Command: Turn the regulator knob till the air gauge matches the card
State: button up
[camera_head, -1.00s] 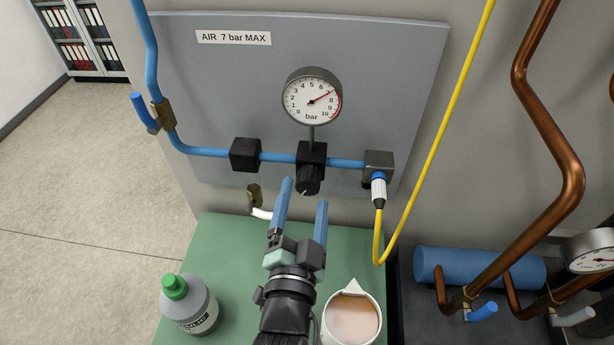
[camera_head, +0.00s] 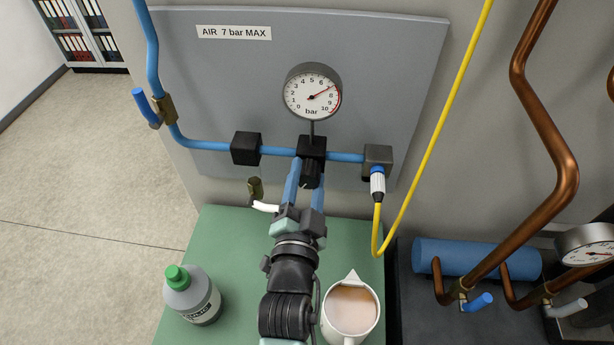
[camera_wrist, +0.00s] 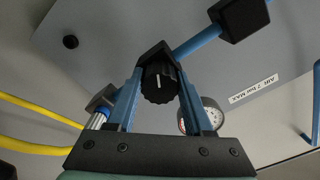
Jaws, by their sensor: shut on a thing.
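The black regulator knob (camera_head: 312,176) hangs under its square black body on the blue air line; it also shows in the wrist view (camera_wrist: 158,88). My gripper (camera_head: 308,168) is shut on the knob, one blue finger on each side. The fingers partly hide it in the head view. The round air gauge (camera_head: 312,91) stands above the regulator; its needle points up and right, at about 7 bar, with a red band at the high end. A white label (camera_head: 234,32) on the grey panel reads "AIR 7 bar MAX". I see no other card.
A white cup of brown liquid (camera_head: 351,309) stands close right of my arm on the green bench (camera_head: 235,235). A green-capped bottle (camera_head: 192,296) stands at left. A yellow hose (camera_head: 427,150) runs down at right. A brass valve with a white lever (camera_head: 258,193) sits below the panel.

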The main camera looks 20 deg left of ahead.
grip_shut()
jog(key=shift+n, duration=2.8)
jog(key=o, duration=1)
grip_release()
